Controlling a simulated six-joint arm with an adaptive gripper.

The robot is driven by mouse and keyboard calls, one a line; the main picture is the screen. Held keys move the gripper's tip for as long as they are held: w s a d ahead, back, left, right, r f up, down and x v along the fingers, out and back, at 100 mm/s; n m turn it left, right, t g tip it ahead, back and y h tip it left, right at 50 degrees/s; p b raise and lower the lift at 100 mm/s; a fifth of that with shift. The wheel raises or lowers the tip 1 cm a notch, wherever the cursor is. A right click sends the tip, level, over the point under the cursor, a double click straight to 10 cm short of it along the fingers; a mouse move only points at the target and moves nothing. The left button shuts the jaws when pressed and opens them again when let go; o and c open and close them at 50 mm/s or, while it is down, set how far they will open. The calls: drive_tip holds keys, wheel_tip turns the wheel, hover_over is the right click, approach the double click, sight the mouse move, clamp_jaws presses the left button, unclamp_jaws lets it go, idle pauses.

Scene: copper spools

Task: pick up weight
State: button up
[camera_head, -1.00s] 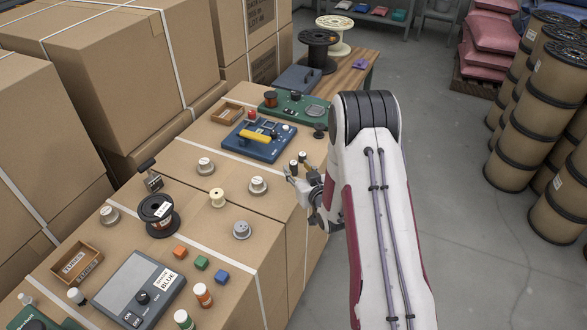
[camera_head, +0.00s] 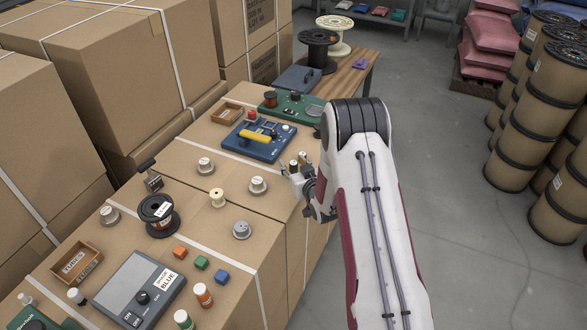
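Several small silvery, knobbed pieces with labels look like weights and stand on the cardboard box top. One weight (camera_head: 258,186) is at the middle right, just left of and below my gripper. Another weight (camera_head: 205,166) is farther left, a third (camera_head: 241,230) is nearer the front edge, and one more (camera_head: 109,215) is at the far left.
A blue device with a yellow handle (camera_head: 262,137) stands behind the weights. A black spool (camera_head: 158,216), a small cream spool (camera_head: 217,197), coloured cubes (camera_head: 201,263) and a grey scale (camera_head: 139,288) stand left and in front.

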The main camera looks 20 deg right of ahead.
sight(293, 163)
clamp_jaws()
drive_tip(key=shift+r, duration=0.15)
drive_tip(key=shift+r, duration=4.9)
